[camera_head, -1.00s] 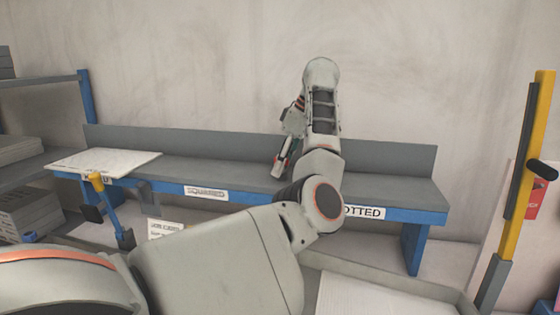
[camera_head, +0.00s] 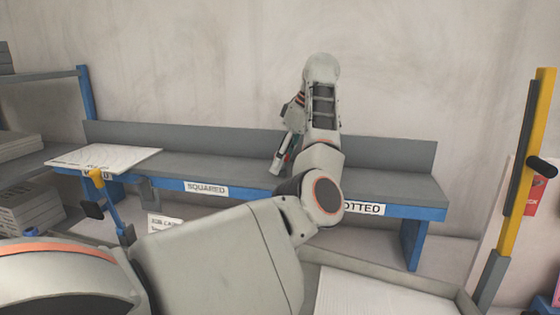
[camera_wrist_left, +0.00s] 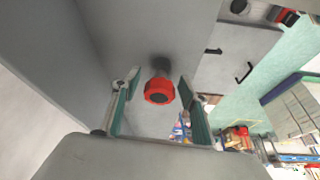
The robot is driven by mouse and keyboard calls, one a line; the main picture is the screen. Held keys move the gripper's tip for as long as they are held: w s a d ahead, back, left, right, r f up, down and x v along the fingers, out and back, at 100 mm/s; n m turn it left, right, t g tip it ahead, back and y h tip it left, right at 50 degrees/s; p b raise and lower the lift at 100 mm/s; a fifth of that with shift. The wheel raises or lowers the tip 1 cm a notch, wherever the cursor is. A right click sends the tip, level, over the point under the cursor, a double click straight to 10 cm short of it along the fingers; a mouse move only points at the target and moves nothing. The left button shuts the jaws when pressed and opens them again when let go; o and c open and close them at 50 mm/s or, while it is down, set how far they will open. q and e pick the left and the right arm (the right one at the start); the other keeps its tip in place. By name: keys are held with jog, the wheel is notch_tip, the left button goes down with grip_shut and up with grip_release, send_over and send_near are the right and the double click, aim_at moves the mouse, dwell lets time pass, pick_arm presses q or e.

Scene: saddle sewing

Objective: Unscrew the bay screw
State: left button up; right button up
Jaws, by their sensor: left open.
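The bay screw has a red lobed knob (camera_wrist_left: 159,91) and stands out from a grey panel (camera_wrist_left: 150,40) in the left wrist view. My left gripper (camera_wrist_left: 158,82) is open, with one green-lined finger on each side of the knob. The knob shows between the fingers, and I see gaps on both sides; I cannot tell how deep it sits. In the head view my left gripper (camera_head: 281,154) is over the long grey bench, and I cannot make out the screw there. My right gripper is in neither view.
The bench (camera_head: 400,185) has a raised back edge and blue front with a "SQUARED" label (camera_head: 206,188). A white board (camera_head: 105,158) lies on its left end. A yellow post (camera_head: 530,160) stands at the right. Grey shelving (camera_head: 40,75) is at the left.

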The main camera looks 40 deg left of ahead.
pick_arm(q)
notch_tip(320, 180, up, 2)
jog(key=shift+r+p, duration=0.25)
jog(key=shift+p, duration=0.45)
jog(key=shift+r, duration=1.2)
jog(key=m+b, duration=0.1)
jog(key=b, duration=0.1)
jog(key=m+t+b, duration=0.1)
jog(key=m+b, duration=0.1)
jog(key=shift+f+m, duration=0.25)
jog(key=shift+m, duration=0.05)
jog(key=shift+r+m+t+b, duration=0.15)
jog(key=shift+m+t+b, duration=0.35)
jog(key=shift+m, duration=0.2)
